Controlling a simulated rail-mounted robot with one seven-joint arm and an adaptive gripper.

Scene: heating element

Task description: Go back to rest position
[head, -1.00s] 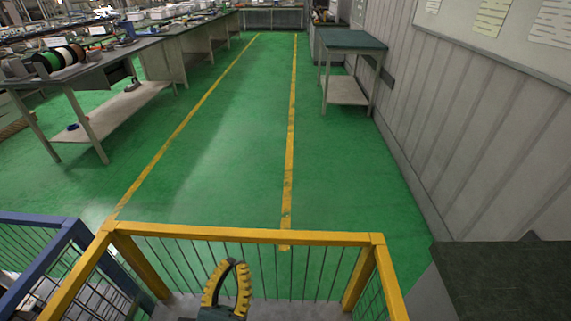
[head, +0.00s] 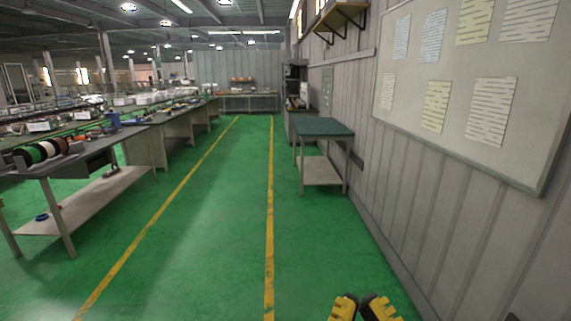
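My gripper (head: 361,300) shows at the bottom of the head view, right of the middle. Only the tips of its two yellow and black fingers are in view. The tips are a little apart, with a narrow gap between them and nothing seen in it. The rest of the gripper and the arm are cut off by the lower edge.
A green-topped table (head: 323,128) stands against the right wall. A long workbench (head: 92,154) with spools (head: 43,152) runs along the left. A notice board (head: 462,85) hangs at right. The green aisle (head: 205,220) between yellow lines is clear.

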